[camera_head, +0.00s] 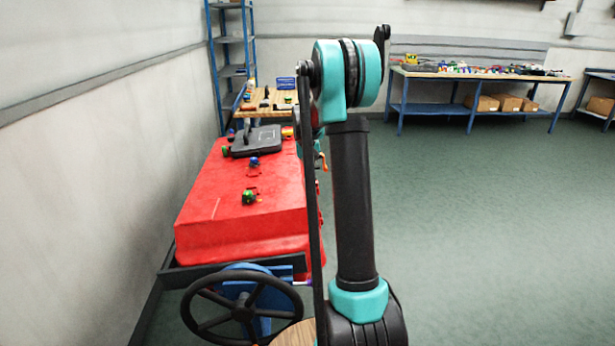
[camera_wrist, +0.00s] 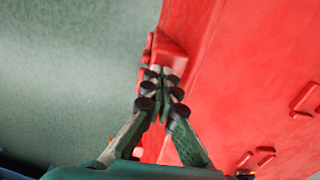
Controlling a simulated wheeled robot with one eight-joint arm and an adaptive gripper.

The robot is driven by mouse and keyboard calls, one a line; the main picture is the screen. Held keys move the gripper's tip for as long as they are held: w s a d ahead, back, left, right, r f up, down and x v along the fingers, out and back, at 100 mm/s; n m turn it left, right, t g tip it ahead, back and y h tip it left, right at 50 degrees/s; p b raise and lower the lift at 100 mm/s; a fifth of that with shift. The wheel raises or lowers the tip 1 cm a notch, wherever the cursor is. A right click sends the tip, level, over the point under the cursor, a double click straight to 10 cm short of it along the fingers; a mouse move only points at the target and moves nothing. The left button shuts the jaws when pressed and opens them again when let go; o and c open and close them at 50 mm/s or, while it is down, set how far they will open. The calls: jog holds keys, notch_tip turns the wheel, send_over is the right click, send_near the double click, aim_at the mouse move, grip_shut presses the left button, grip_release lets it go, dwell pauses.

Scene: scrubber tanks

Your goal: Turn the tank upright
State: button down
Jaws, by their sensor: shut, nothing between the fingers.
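The large red tank (camera_head: 250,185) lies lengthwise along the left wall in a dark low frame (camera_head: 235,268), with its broad face up. A dark handwheel (camera_head: 243,308) on a blue mount stands at its near end. In the wrist view the red tank (camera_wrist: 245,75) fills the right side. My gripper (camera_wrist: 162,72) is shut and empty, its fingertips over or beside a raised red part at the tank's edge; I cannot tell whether they touch.
A black flat lid-like part (camera_head: 256,141) and small coloured fittings (camera_head: 249,197) sit on the tank. Behind it are a wooden-topped table (camera_head: 270,98) and blue shelves (camera_head: 231,60). A blue workbench (camera_head: 455,105) stands at the back right. The green floor (camera_head: 480,220) on the right is clear.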

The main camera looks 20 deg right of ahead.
aim_at(317, 184)
jog(key=d+f, duration=0.1)
jog(key=d+f+y, duration=0.1)
jog(key=f, duration=0.1)
jog(key=shift+s+d, duration=0.15)
jog(key=shift+s, duration=0.05)
jog(key=shift+s+f+y, duration=0.1)
jog(key=shift+f+y, duration=0.05)
jog(key=shift+y, duration=0.15)
